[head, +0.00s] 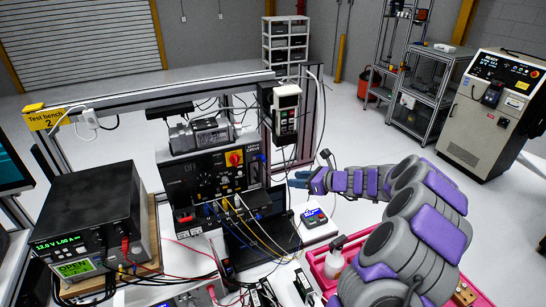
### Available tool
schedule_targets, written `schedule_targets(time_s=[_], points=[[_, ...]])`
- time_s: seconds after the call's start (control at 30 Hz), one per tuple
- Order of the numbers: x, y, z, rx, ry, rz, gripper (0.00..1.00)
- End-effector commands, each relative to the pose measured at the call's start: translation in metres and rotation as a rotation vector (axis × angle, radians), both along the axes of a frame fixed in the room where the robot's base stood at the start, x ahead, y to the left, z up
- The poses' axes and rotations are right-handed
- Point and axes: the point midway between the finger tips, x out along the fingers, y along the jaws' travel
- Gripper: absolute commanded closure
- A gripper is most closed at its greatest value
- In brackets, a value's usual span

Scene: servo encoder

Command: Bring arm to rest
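My arm, grey with purple pads, reaches in from the lower right of the head view and curves up and to the left. My gripper (298,179) is at its far end, small, with bluish fingers pointing left. It appears just right of the test bench's black drive unit (212,165), above a white device with a small screen (316,220). Nothing is clearly seen between the fingers, and their opening is too small to judge.
A black power supply (95,220) stands at the left. Cables run across a dark laptop (262,240). A pink tray (322,258) with a white bottle (335,264) lies beside my arm. A hanging controller (286,112) is above the gripper. Open floor (350,130) lies behind.

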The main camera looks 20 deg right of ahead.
Motion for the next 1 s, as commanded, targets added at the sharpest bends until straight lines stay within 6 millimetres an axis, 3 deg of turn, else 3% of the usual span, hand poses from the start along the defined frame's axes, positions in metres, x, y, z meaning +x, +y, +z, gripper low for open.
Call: schedule_targets(time_s=[0.13, 0.23, 0.37, 0.47, 0.6, 0.7, 0.83, 1.0], points=[[0.000, 0.002, 0.000, -0.003, -0.002, 0.006, 0.60], [-0.002, 0.022, 0.002, -0.033, -0.018, 0.062, 0.60], [-0.015, 0.082, 0.006, -0.138, -0.066, 0.242, 0.60], [-0.039, 0.142, 0.005, -0.253, -0.118, 0.435, 0.60], [-0.086, 0.211, -0.004, -0.421, -0.194, 0.707, 0.60], [-0.125, 0.247, -0.016, -0.534, -0.247, 0.897, 0.60], [-0.181, 0.279, -0.039, -0.678, -0.306, 1.136, 0.60], [-0.256, 0.298, -0.075, -0.857, -0.372, 1.442, 0.60]])
